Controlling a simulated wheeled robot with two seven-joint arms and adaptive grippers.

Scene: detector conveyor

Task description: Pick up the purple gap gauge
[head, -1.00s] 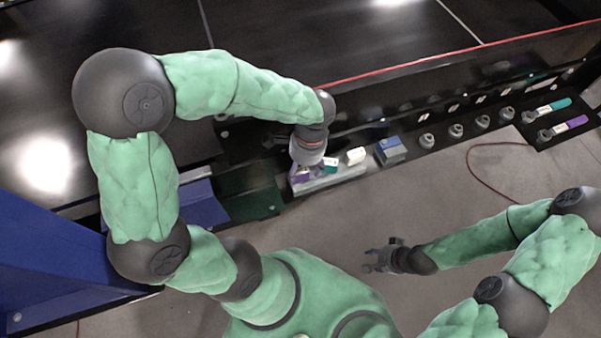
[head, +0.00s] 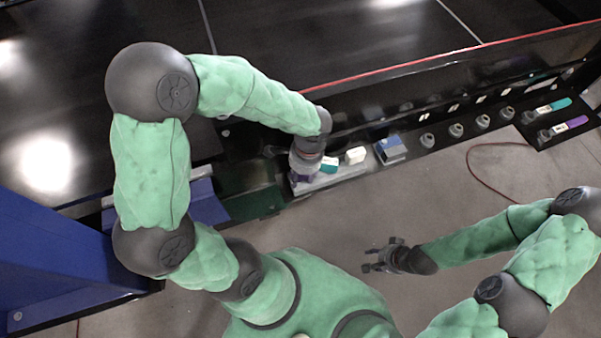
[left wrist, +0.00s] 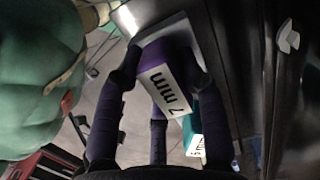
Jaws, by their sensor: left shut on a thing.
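The purple gap gauge (left wrist: 168,80) is a block with a white "7 mm" label, seen in the left wrist view. My left gripper (left wrist: 163,100) is shut on it, with dark fingers on both sides. In the head view my left gripper (head: 301,180) is at the left end of a light grey tray (head: 340,176), pointing down, and hides most of the purple gauge. A teal gauge (head: 329,164) with a white label stands just right of it; it also shows in the left wrist view (left wrist: 194,136). My right gripper (head: 372,259) is open and empty above the floor.
A white block (head: 355,155) sits further right on the tray, then a blue-and-grey box (head: 391,150). Several grey knobs (head: 455,130) line the ledge. A black panel at right carries teal-handled (head: 553,105) and purple-handled (head: 570,124) tools. A red-edged conveyor wall rises behind.

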